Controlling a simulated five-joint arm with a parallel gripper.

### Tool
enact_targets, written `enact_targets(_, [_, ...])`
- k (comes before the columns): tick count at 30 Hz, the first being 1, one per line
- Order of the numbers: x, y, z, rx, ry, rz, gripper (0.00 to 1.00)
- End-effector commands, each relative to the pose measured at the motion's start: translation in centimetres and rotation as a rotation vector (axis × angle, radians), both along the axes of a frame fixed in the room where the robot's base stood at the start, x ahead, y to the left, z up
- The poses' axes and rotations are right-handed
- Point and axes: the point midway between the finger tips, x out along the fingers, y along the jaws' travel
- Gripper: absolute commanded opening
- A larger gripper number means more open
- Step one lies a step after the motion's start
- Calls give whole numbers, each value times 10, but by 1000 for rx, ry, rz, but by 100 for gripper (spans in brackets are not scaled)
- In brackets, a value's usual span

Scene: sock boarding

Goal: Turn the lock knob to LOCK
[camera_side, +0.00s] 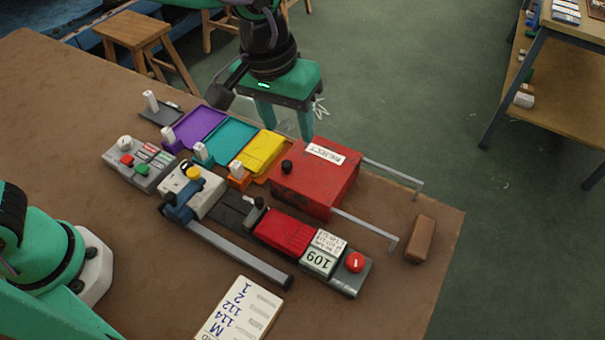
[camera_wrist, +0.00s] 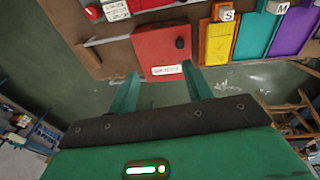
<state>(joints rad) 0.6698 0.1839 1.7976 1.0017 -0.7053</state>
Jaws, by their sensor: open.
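No lock lettering is legible. The knob also shows at the top left of the wrist view (camera_wrist: 93,12). A second, white knob (camera_side: 124,142) is on the grey control panel at the left. My gripper (camera_side: 288,132) is open and empty, pointing down by the far side of the red REJECT box (camera_side: 318,190). In the wrist view my fingers (camera_wrist: 163,76) appear either side of that box's near edge, well away from the red knob.
Purple (camera_side: 199,127), teal (camera_side: 230,142) and yellow (camera_side: 262,154) trays stand in a row left of the red box. Metal rails (camera_side: 365,230) stick out on its right. A brown block (camera_side: 420,238) lies near the table's right edge. A size card (camera_side: 238,310) lies in front.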

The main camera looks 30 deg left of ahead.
Motion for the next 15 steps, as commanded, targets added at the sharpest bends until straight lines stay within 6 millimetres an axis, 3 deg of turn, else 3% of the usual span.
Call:
enact_targets(3, [-4,-34,-18,39,12,-221,50])
enact_targets(15, [-37,-134,-81,135,38,-946,50])
